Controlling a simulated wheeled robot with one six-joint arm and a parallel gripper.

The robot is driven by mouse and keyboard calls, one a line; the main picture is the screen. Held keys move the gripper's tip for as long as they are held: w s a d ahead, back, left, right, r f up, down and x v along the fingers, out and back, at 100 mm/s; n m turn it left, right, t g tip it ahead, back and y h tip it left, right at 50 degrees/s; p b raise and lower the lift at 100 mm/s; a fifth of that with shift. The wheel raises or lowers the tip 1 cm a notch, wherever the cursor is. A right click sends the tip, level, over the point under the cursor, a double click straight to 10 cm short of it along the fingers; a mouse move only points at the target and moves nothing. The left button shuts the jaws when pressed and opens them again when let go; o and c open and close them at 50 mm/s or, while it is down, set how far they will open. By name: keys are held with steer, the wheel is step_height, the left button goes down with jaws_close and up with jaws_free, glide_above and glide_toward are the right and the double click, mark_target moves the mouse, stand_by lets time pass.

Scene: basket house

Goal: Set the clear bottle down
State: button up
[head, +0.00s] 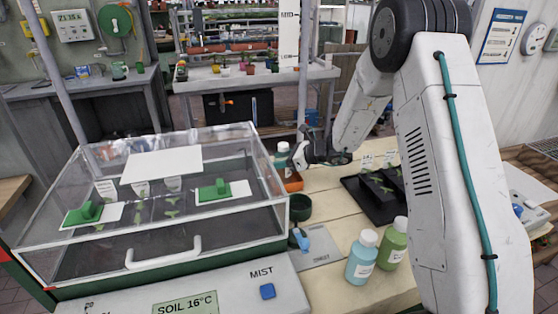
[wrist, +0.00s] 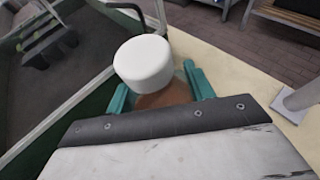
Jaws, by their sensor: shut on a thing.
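The clear bottle (head: 282,160) has a white cap and stands upright at the back right corner of the glass-lidded case. In the wrist view its white cap (wrist: 142,62) hides most of its body. My gripper (head: 293,155) is shut on the bottle from the right side in the head view. In the wrist view the teal fingers (wrist: 160,88) lie on both sides of it, below the cap. The bottle's base is hard to make out, so I cannot tell whether it touches the bench (head: 325,215).
An orange container (head: 293,184) is close below the bottle. A black tray (head: 377,200) lies right.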

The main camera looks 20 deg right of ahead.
steer(key=shift+f, duration=0.1)
steer(key=o, duration=1)
